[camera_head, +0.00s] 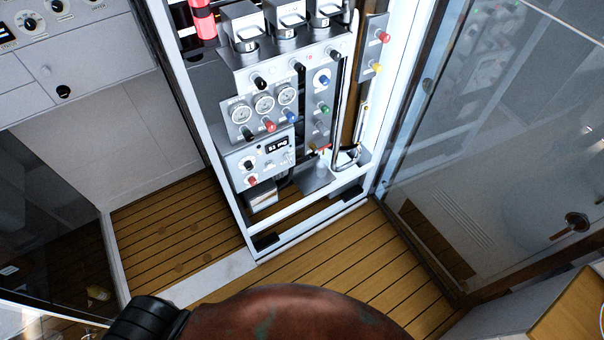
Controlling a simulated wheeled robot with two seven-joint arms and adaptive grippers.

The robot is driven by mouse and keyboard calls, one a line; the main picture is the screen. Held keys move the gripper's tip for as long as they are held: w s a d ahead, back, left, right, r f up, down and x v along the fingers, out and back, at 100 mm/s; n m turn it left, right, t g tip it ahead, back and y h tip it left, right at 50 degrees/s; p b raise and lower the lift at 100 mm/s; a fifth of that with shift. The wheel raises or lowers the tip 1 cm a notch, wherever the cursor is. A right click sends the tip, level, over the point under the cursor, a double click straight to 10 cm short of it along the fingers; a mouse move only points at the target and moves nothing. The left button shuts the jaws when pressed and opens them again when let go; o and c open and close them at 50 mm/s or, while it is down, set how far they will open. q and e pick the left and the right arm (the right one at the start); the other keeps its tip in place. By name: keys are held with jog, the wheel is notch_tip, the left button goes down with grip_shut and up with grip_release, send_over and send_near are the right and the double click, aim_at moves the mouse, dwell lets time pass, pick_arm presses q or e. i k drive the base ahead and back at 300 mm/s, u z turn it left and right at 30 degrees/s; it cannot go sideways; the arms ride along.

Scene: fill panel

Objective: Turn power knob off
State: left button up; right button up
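A white cabinet frame (196,120) holds a grey fill panel (297,75) with gauges, levers and coloured knobs. At its bottom left is a light grey control box (240,158) with a small lit display (277,145). A black knob (249,166) and a red knob (252,181) sit on the left of this box. I cannot read the labels, so I cannot tell which knob is the power knob or its setting. Neither of my grippers is in view, and nothing touches the panel.
A glass door (480,160) stands at the right of the cabinet. A white unit with knobs (70,60) stands at the left. The wooden floor (310,250) before the cabinet is clear. A large rounded reddish-brown shape fills the bottom edge.

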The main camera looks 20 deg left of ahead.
aim_at(252, 180)
jog(key=z, duration=0.2)
jog(key=i, duration=1.85)
jog(key=u, duration=3.05)
jog(key=k, duration=0.45)
jog(key=u, duration=0.35)
jog(key=i, duration=0.35)
jog(key=z, duration=1.6)
